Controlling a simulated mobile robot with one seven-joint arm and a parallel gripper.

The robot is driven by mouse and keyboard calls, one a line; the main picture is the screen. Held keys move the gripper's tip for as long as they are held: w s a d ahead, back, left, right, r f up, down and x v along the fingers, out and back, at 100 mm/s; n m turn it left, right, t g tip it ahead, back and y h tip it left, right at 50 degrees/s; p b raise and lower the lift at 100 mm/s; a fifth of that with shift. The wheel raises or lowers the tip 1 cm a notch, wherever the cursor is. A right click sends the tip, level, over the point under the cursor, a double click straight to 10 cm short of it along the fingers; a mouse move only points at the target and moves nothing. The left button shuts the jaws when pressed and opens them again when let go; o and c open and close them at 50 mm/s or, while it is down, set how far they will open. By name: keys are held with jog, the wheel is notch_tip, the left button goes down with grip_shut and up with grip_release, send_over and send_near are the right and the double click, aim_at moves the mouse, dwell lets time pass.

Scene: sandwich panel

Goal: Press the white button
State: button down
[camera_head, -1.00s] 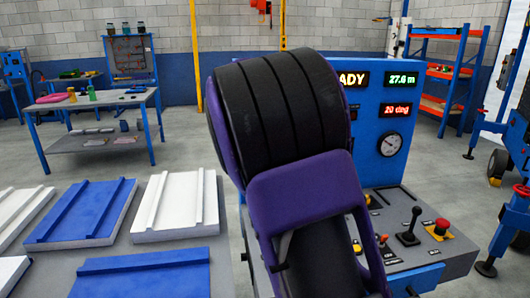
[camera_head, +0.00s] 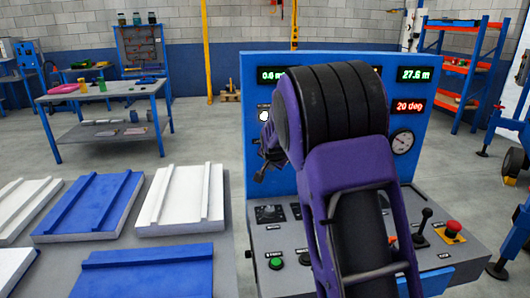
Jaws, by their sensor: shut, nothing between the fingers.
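A white round button (camera_head: 265,116) shows on the left part of the upright blue panel (camera_head: 250,85), just left of my arm. My gripper (camera_head: 260,177) is partly in view, a small dark shape at the left of my purple and black arm. It is shut and empty. It appears below the white button in the picture; I cannot tell how far it is from the panel. My arm covers the middle of the panel and part of the console.
The grey console (camera_head: 265,242) below has a green button (camera_head: 276,263), a black lever (camera_head: 422,222) and a red mushroom button (camera_head: 453,228). Blue and white slabs lie on a table (camera_head: 226,230) at the left.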

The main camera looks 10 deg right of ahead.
jog(key=w+p, duration=0.4)
jog(key=w, duration=0.4)
jog(key=shift+w, duration=0.2)
jog(key=shift+w, duration=0.2)
dwell(1.7)
jog(key=shift+w, duration=0.2)
jog(key=shift+w, duration=0.45)
dwell(0.6)
jog(key=shift+s, duration=0.1)
jog(key=shift+s+b, duration=0.45)
jog(key=shift+s, duration=0.3)
jog(key=shift+s+b, duration=1.65)
jog(key=shift+s, duration=0.85)
